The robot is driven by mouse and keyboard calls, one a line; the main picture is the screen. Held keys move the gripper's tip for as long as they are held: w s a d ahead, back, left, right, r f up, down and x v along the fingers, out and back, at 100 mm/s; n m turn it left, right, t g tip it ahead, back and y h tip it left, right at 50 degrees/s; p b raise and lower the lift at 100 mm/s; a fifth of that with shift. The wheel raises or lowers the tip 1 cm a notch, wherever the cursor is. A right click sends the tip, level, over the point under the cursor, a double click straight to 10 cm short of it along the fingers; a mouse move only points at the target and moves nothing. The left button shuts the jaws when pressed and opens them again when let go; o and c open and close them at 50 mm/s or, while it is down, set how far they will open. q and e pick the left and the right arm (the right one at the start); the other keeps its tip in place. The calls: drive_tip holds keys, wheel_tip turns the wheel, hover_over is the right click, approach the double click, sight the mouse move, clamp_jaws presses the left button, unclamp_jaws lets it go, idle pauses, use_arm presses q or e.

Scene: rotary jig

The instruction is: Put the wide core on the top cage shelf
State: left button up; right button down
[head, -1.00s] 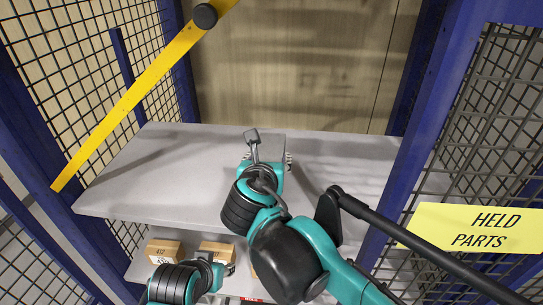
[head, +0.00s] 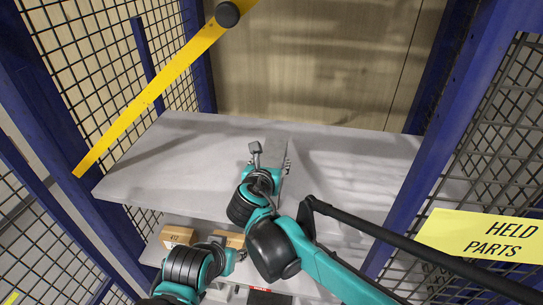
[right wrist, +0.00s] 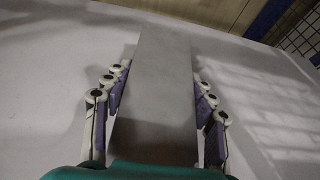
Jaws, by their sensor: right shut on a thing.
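The wide core (right wrist: 163,60) is a flat, plain grey bar between the fingers of my right gripper (right wrist: 162,80) in the right wrist view. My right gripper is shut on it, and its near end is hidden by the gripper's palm. In the head view the core (head: 276,149) shows as a grey strip beyond my right gripper (head: 270,166), over the top cage shelf (head: 350,165). I cannot tell if it touches the shelf. My left gripper (head: 226,253) is low, below the shelf's front edge; its fingers are too unclear to judge.
Blue posts with black mesh flank the shelf. A yellow bar (head: 150,95) slants across the upper left. A yellow "HELD PARTS" sign (head: 485,237) hangs at the right. Cardboard boxes (head: 178,236) sit on a lower shelf. The top shelf looks clear left and right of the core.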

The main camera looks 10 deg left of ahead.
drive_tip(key=c, duration=0.5)
unclamp_jaws()
drive_tip(key=shift+f, duration=0.1)
drive_tip(key=shift+c, duration=0.2)
drive_tip(key=shift+s, duration=0.1)
drive_tip(key=shift+r, duration=0.2)
drive_tip(key=shift+s+r, duration=0.1)
drive_tip(key=shift+s, duration=0.2)
drive_tip(key=b+v, duration=0.1)
drive_tip(key=v, duration=1)
drive_tip(key=shift+s, duration=0.15)
